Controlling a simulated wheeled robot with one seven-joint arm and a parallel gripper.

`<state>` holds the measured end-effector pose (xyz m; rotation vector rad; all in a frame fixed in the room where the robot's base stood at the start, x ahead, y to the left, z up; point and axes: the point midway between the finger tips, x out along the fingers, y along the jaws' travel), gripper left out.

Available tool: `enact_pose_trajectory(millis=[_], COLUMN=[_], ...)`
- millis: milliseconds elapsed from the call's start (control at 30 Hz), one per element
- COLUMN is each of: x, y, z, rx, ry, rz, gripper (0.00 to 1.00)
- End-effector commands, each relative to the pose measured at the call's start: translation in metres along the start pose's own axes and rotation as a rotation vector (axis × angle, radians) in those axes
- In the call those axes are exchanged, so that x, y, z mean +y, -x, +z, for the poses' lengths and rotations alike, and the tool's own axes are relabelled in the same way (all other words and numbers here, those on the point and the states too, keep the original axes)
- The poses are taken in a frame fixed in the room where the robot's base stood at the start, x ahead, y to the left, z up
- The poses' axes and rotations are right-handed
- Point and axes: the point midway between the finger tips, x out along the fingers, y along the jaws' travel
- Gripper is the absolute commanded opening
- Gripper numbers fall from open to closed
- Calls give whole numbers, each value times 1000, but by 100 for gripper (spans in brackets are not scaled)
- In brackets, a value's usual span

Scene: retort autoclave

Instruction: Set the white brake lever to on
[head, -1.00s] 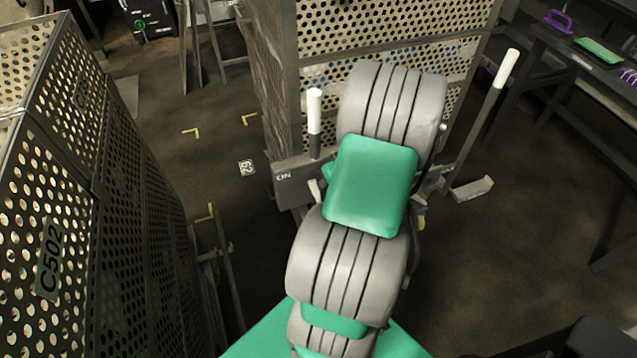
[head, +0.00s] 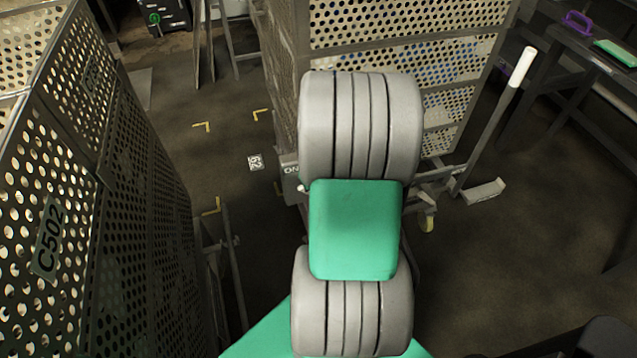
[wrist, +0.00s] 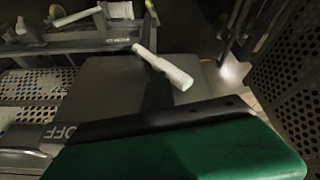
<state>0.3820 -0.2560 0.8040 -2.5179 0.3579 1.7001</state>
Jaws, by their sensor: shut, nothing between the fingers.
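The white brake lever (wrist: 165,68) shows in the wrist view, tilted over a flat grey plate (wrist: 110,85). An OFF label (wrist: 62,131) shows at the lower left there. My gripper (wrist: 160,122) fills the bottom of that view as a dark strip with a green body; it is shut and holds nothing. The lever appears just beyond it, with no clear contact. In the head view my grey and green arm hides the lever and gripper. Only part of the ON marking (head: 291,170) shows there, left of my arm.
A perforated cage cart (head: 480,60) stands behind my arm. A white-tipped bar (head: 523,65) rises at its right. A perforated panel marked C502 (head: 48,237) stands close on the left. A dark table (head: 590,60) is at the far right. Floor is open at the right and left of centre.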

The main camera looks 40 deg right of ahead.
Motion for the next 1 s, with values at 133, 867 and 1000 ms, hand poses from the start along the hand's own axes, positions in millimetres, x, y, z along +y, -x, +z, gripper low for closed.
enact_pose_trajectory(millis=[133, 867, 1000], x=[-6, 14, 8], y=[-2, 81, 108], z=[1, -13, -13], rx=[-1, 9, 6], ry=[5, 16, 14], rz=[-14, -5, -6], gripper=[0, 0, 0])
